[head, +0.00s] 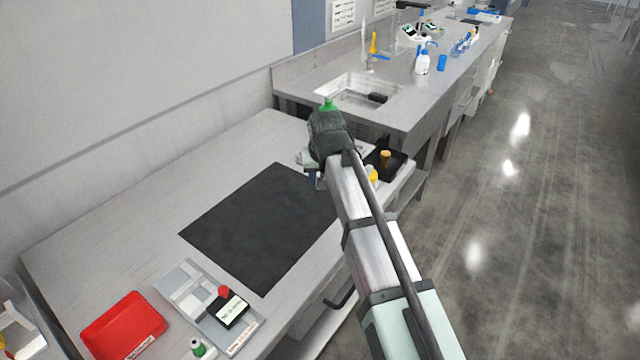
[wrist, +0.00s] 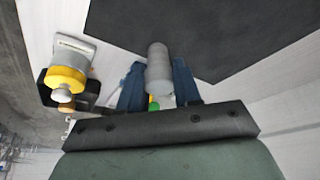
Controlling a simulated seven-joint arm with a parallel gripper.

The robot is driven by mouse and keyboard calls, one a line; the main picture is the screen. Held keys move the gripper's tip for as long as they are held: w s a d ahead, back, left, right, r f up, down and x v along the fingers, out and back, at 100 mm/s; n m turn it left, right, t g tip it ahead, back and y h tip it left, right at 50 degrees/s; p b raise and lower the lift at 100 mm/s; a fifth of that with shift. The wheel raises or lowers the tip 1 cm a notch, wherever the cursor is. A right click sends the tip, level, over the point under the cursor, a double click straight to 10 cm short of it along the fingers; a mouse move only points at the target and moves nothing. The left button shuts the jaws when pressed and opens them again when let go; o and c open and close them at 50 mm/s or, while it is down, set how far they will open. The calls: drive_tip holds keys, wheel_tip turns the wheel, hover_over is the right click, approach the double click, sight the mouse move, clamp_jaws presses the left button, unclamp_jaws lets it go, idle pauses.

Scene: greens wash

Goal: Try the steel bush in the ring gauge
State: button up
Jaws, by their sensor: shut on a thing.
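The steel bush (wrist: 159,66) is a plain light grey cylinder in the wrist view. My gripper (wrist: 157,84) is shut on it with two blue fingers, one on each side, and its end sticks out beyond the fingertips. In the head view my gripper (head: 318,181) is mostly hidden behind my own arm, near the right end of the dark mat. The bush cannot be made out there. I cannot tell for sure which thing is the ring gauge. A yellow and grey piece (wrist: 66,78) stands left of my gripper in the wrist view.
The dark mat (head: 262,222) is bare where it shows. A grey fixture (head: 187,290) with a labelled black block and a red tray (head: 103,324) lie at the front left. A sink (head: 350,88) is behind.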

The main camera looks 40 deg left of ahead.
wheel_tip(320, 180, up, 5)
drive_tip(key=shift+f, duration=0.1)
drive_tip(key=shift+w+d+r, duration=0.1)
drive_tip(key=shift+w+r, duration=0.05)
drive_tip(key=shift+r, duration=0.05)
drive_tip(key=w+a+n+g+y, duration=0.1)
drive_tip(key=w+a+n+g, duration=0.1)
drive_tip(key=w+a+n, duration=0.4)
drive_tip(key=shift+w+a+f, duration=0.35)
drive_tip(key=shift+w+a, duration=2.25)
drive_tip(key=shift+a, duration=2)
drive_tip(key=shift+f, duration=0.15)
drive_tip(key=shift+f, duration=2.35)
drive_tip(key=shift+f, duration=0.65)
